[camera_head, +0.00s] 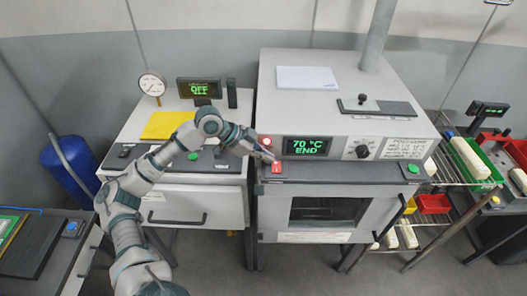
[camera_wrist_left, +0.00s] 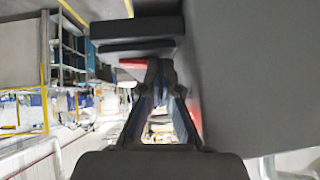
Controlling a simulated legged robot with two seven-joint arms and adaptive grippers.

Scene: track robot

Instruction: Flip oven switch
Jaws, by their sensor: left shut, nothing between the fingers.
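The oven (camera_head: 345,120) is a large pale box with a windowed door. Its display (camera_head: 306,146) reads "70 °C END". A red switch (camera_head: 277,168) sits at the left end of the dark ledge below the display. My left gripper (camera_head: 268,156) reaches in from the left, its tip just above and beside the switch; contact cannot be told. It is shut and empty. In the left wrist view the fingers (camera_wrist_left: 157,68) meet near a dark ledge, with a small red patch (camera_wrist_left: 132,64) beside them, probably the switch. My right gripper is out of view.
A red lamp (camera_head: 266,141) and a black knob (camera_head: 362,151) are on the oven front. A green button (camera_head: 413,169) is at the ledge's right end. Left stands a cabinet with an "OFF" display (camera_head: 199,89). A wire rack (camera_head: 465,165) with trays stands right.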

